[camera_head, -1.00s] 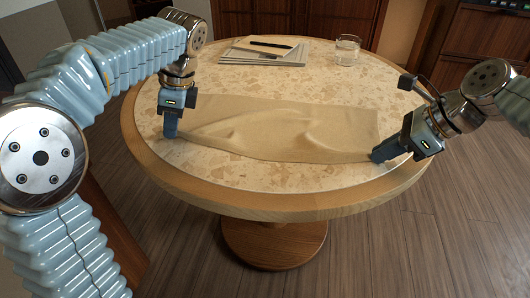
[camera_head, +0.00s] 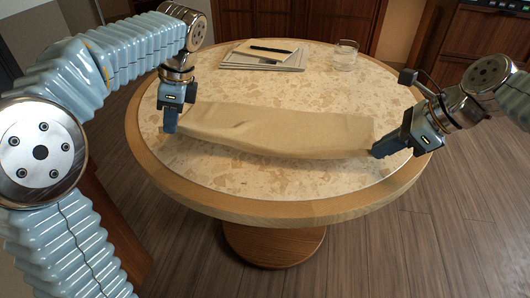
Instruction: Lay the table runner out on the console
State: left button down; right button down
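The tan table runner (camera_head: 285,131) spans the stone-topped round table (camera_head: 270,178), which is the only console-like surface in view. My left gripper (camera_head: 171,129) appears shut on the runner's near left corner. My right gripper (camera_head: 376,152) appears shut on its near right corner. The near edge looks lifted a little off the top and bows between the grippers. The far part seems to rest on the table. The fingertips are small here, and the cloth inside them is hidden.
A stack of papers (camera_head: 262,61) with a dark pen (camera_head: 268,49) lies at the table's back. A clear glass (camera_head: 345,53) stands to its right. The tabletop in front of the runner is bare.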

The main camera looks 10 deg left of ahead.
pick_arm(q)
jog(key=shift+r, duration=0.35)
pick_arm(e)
jog(key=shift+r, duration=0.4)
